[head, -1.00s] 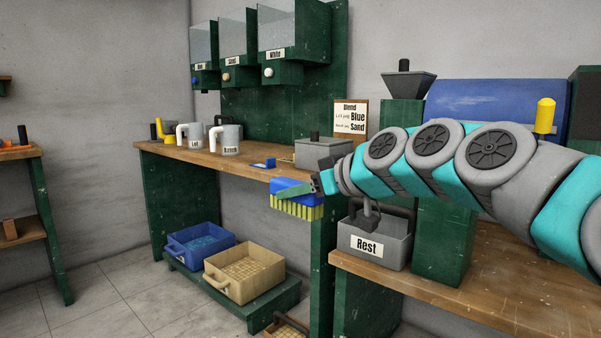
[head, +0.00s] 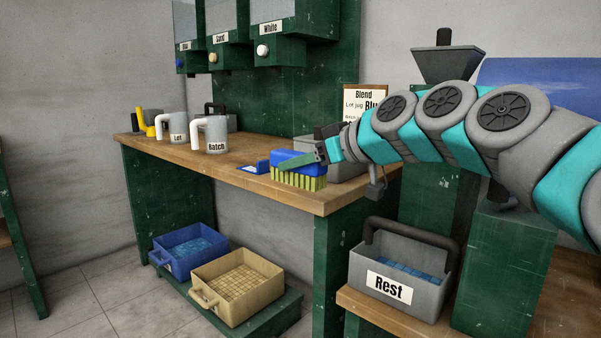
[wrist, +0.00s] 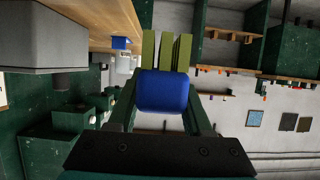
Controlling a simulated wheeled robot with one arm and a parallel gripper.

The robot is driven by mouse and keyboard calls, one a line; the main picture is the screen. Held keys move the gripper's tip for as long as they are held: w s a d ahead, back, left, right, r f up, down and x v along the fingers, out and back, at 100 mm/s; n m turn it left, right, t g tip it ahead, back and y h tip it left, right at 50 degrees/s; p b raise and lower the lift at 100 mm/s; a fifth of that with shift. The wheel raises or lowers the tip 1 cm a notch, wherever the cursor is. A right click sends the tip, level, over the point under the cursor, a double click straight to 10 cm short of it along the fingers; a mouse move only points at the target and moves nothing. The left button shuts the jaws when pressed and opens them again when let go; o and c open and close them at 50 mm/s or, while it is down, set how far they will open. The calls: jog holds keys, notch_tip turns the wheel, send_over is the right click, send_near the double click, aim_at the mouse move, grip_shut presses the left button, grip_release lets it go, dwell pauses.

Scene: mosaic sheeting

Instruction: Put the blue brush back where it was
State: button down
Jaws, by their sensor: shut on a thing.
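The blue brush (head: 296,160) has a blue back and yellow-green bristles that point down. My gripper (head: 318,156) is shut on it, and the brush appears at the front right edge of the wooden bench (head: 215,170) in the head view. I cannot tell whether the bristles touch the bench top. In the wrist view the blue back of the brush (wrist: 164,90) sits between the two green fingers (wrist: 160,112), with its bristles beyond. A small blue item (head: 256,167) lies on the bench just left of the brush.
A grey lidded box (head: 345,172) stands behind my gripper. Jugs labelled Lot (head: 172,126) and Batch (head: 211,135) stand further left. A grey caddy labelled Rest (head: 400,290) stands on the lower bench at right. Blue (head: 190,250) and tan (head: 238,290) bins sit below.

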jog(key=w, duration=0.4)
jog(key=w+f, duration=0.1)
jog(key=w, duration=0.4)
jog(key=w+a+p, duration=0.1)
jog(key=w, duration=0.3)
jog(key=shift+w+f, duration=0.2)
jog(key=shift+w, duration=0.05)
jog(key=shift+f, duration=1.75)
jog(key=shift+f+b, duration=0.15)
jog(key=shift+b, duration=0.15)
jog(key=shift+c, duration=1.6)
grip_release()
